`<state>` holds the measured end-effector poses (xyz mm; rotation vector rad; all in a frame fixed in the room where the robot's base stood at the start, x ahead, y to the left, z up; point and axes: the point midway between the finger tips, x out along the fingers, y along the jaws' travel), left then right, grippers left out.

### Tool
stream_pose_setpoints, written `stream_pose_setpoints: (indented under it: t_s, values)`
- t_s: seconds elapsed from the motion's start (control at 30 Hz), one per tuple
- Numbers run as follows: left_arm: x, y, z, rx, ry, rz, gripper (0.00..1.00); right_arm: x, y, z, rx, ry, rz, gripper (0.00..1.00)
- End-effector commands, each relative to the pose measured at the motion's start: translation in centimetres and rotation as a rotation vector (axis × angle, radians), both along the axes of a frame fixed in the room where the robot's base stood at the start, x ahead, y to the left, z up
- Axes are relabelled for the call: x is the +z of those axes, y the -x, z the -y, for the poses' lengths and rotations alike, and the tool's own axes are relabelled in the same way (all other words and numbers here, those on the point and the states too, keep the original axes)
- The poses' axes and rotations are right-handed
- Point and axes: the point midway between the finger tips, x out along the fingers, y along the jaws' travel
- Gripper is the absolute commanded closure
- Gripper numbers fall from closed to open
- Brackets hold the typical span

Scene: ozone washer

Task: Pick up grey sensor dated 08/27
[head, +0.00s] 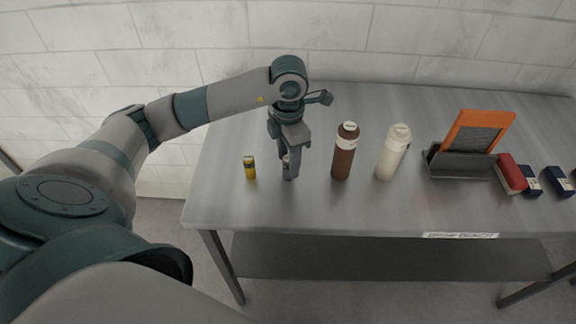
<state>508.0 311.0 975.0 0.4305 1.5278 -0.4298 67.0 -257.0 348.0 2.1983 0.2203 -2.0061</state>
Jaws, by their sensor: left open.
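My left gripper (289,172) points straight down over the left part of the metal table, its fingertips close to the tabletop. It is open. A small light-grey thing (285,160) shows in part between or just behind its fingers; this may be the grey sensor, but most of it is hidden and no date can be read. A small yellow sensor-like item (250,168) with a dark top stands upright on the table just left of the gripper, apart from it. My right gripper is not in view.
On the metal table (330,210), right of the gripper, stand a brown bottle (344,158) and a cream bottle (390,158). Further right are an orange-framed panel (480,130) in a dark holder (458,165), a red item (509,174) and dark blue boxes (531,182). The front strip is clear.

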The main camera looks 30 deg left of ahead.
Motion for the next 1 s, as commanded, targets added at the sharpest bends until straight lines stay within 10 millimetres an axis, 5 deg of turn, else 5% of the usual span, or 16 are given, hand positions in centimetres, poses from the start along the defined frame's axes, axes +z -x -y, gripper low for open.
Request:
stream_pose_setpoints:
  t_s: [0.3,0.5,1.0]
  values:
    - [0.0,0.0,0.0,-0.001,0.000,0.000,0.58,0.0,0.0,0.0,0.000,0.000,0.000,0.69]
    - [0.0,0.0,0.0,-0.001,0.000,0.000,1.00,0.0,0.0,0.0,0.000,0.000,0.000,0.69]
    - [1.2,-0.1,0.0,-0.001,0.001,0.003,1.00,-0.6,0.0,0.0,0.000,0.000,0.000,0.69]
